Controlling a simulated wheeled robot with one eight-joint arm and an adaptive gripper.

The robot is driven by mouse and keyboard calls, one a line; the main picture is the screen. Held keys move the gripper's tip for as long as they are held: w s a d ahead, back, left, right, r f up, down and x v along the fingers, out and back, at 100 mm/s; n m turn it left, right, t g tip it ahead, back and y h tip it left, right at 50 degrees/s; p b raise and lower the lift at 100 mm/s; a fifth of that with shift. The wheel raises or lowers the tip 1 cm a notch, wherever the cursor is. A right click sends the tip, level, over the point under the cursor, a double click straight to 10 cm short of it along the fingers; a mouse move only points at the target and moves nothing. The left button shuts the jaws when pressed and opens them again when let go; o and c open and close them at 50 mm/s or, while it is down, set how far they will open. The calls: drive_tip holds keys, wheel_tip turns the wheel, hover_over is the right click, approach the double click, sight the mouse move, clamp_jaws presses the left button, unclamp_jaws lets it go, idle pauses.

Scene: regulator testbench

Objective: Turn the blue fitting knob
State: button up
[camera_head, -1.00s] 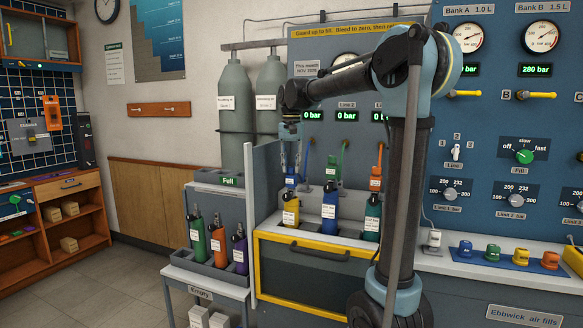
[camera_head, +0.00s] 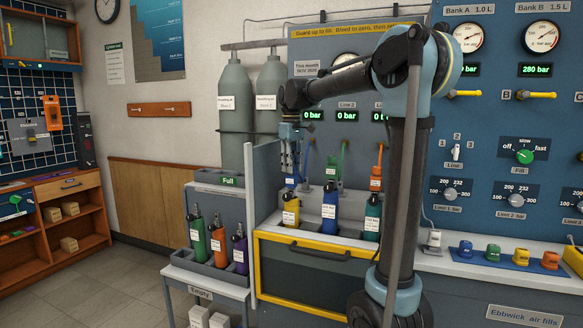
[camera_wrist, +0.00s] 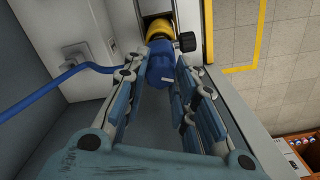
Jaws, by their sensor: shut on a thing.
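The blue fitting knob (camera_wrist: 160,68) sits on the neck of the yellow cylinder (camera_wrist: 156,27), with a blue hose (camera_wrist: 72,72) running to its side. In the wrist view the fingers of my gripper (camera_wrist: 163,60) stand on both sides of the fitting and are shut on it. In the head view my gripper (camera_head: 290,168) points straight down over the yellow cylinder (camera_head: 290,213) at the left of the fill bay. The fitting (camera_head: 290,182) is partly hidden there by the fingers.
A blue cylinder (camera_head: 329,210) and a teal cylinder (camera_head: 372,218) stand to the right in the same bay. A grey upright panel (camera_head: 249,230) is close on the left. Beyond it is a rack with several cylinders (camera_head: 218,241). A black side knob (camera_wrist: 187,42) sticks out near the yellow cylinder's neck.

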drive_tip(key=n, duration=0.4)
drive_tip(key=shift+n, duration=0.3)
idle(0.3)
drive_tip(key=o, duration=1.1)
wheel_tip(320, 180, up, 12)
drive_tip(key=shift+f, duration=0.1)
